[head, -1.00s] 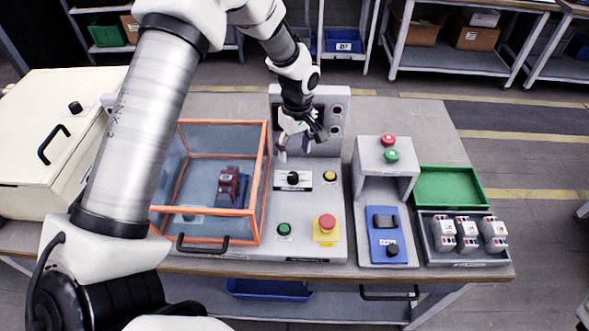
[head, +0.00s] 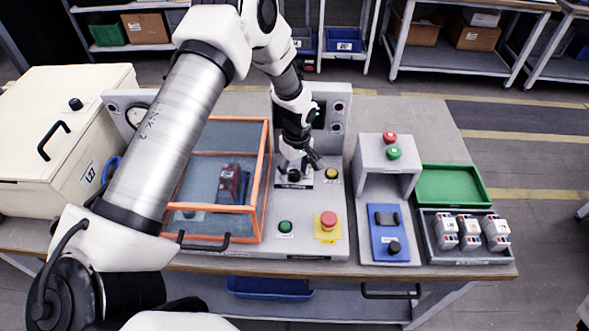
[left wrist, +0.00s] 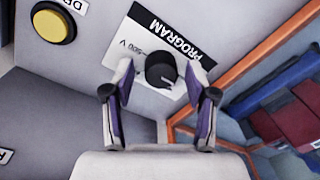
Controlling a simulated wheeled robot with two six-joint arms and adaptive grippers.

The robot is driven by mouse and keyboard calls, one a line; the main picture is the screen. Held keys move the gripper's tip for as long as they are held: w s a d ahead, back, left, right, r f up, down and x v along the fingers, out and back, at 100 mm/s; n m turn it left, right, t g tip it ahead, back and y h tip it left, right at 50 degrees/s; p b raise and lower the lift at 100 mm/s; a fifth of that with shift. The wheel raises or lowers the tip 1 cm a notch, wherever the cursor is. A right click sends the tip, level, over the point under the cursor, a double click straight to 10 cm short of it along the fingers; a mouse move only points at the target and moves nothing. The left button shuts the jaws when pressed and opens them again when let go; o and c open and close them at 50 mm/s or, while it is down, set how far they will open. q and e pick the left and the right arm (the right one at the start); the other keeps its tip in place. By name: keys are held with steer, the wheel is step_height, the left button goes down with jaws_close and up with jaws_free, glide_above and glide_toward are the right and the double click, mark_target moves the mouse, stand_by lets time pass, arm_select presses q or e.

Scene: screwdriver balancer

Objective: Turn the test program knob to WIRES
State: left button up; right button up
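The black test program knob (left wrist: 160,70) sits on a white plate with a black PROGRAM strip (left wrist: 172,28) in the left wrist view. The text "500 V" shows beside the knob, and the rest of the plate is partly covered. My left gripper (left wrist: 160,85) is open, with one purple-padded finger on each side of the knob. Whether the pads touch it cannot be told. In the head view my left gripper (head: 296,170) is over the knob plate (head: 305,183) and hides most of the knob. My right gripper is not in view.
An orange-framed clear box (head: 266,190) stands close left of the knob. A yellow button (head: 331,173) is to its right. A green button (head: 285,227) and a red emergency button (head: 328,219) are nearer the front. A grey upright panel (head: 338,115) rises behind.

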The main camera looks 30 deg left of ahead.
arm_select(q)
jaws_close()
steer(key=shift+m, duration=0.4)
steer(key=m, duration=0.4)
steer(key=shift+d+m, duration=0.1)
steer(key=shift+m, duration=0.2)
steer(key=m, duration=0.6)
steer(key=shift+s+t+p, duration=0.1)
steer(key=shift+t+p, duration=0.2)
steer(key=shift+p, duration=0.05)
steer(key=shift+m, duration=0.3)
steer(key=shift+o, duration=1.4)
jaws_free()
